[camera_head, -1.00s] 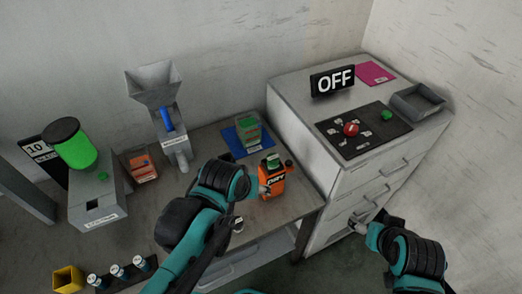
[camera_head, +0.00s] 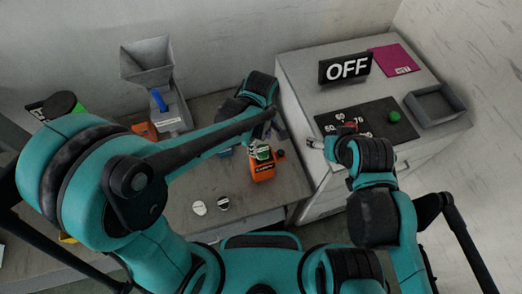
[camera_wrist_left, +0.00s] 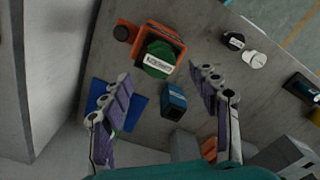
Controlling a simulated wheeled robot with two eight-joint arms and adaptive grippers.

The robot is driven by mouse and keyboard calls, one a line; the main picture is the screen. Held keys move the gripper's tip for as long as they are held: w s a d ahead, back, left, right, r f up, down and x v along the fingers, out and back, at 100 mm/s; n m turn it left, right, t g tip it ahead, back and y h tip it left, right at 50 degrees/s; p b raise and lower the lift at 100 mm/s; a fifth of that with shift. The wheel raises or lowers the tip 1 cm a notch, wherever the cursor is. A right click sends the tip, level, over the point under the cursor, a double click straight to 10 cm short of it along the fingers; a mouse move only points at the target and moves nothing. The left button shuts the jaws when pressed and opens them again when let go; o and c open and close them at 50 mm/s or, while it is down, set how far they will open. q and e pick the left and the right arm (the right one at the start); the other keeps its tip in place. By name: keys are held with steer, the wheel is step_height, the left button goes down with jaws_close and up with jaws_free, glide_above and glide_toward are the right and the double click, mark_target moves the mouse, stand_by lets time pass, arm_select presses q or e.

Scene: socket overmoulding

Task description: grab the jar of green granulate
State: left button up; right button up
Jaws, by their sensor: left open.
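An orange holder (camera_head: 263,172) stands on the table, with a green jar (camera_head: 262,153) with a pale label at its top. In the left wrist view the jar's green lid (camera_wrist_left: 158,60) shows within the orange frame. A small blue container (camera_wrist_left: 173,101) sits beside it. My left gripper (camera_wrist_left: 163,78) is open, its fingers spread on either side of the green lid and blue container, touching neither as far as I can see.
A blue mat (camera_wrist_left: 137,107) lies beside the holder, with something green partly behind my left finger. Two small lidded items (camera_head: 211,205) stand nearby. A hopper (camera_head: 148,62) stands at the back. The drawer cabinet (camera_head: 310,70) borders the table's right.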

mark_target(261, 148)
arm_select(q)
step_height(261, 148, down, 5)
steer(key=shift+s+d+r+b, duration=0.1)
steer(key=shift+r+b, duration=0.1)
steer(key=shift+b, duration=0.3)
steer(key=c, duration=1.3)
steer(key=shift+o, duration=0.2)
steer(key=shift+r, duration=0.15)
